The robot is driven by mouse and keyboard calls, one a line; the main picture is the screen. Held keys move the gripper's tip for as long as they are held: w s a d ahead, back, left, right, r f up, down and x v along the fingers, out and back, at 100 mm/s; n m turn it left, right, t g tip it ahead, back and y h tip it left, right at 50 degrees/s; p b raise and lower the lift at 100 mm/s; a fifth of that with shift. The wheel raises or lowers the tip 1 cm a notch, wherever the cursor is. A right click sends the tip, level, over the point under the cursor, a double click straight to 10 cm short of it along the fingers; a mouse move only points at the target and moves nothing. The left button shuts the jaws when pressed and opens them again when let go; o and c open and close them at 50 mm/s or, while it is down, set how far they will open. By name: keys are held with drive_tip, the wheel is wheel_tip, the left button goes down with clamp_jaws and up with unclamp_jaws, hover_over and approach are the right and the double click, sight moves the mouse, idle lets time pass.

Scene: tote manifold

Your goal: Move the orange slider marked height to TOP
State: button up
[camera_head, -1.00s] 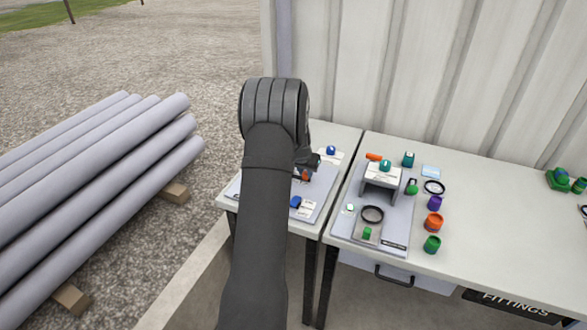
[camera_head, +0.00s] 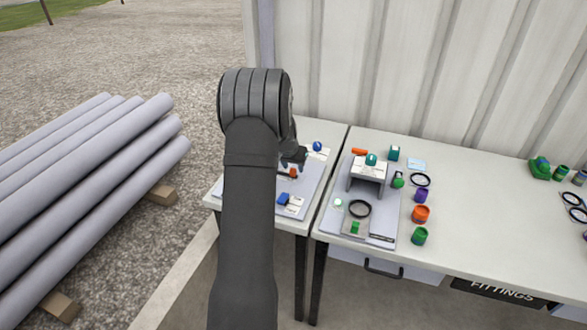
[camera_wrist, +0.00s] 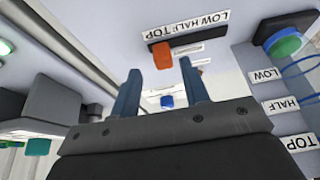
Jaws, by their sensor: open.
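The orange slider (camera_wrist: 162,55) sits in a dark slot on a light panel in the wrist view, at the slot's left end beside the TOP label (camera_wrist: 157,33). The HALF (camera_wrist: 186,27) and LOW (camera_wrist: 218,18) labels lie further right, upside down. The slider also shows small in the head view (camera_head: 293,173). Its height mark cannot be read. My gripper (camera_wrist: 160,66) is open, with its blue fingers either side of the slider's line in the picture. The fingertips appear apart from it. In the head view my arm hides part of the panel.
A blue and green knob (camera_wrist: 284,45) stands at the right in the wrist view, near a second LOW, HALF, TOP scale. A blue part (camera_head: 283,199) lies on the panel's near side. A grey raised stand (camera_head: 368,172) is on the neighbouring board, with several fittings right of it.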

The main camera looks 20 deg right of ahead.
sight(293, 172)
drive_tip(key=v, duration=1.5)
drive_tip(key=x, duration=1.7)
drive_tip(key=shift+w+d+f, duration=0.1)
drive_tip(key=shift+f, duration=0.05)
idle(0.6)
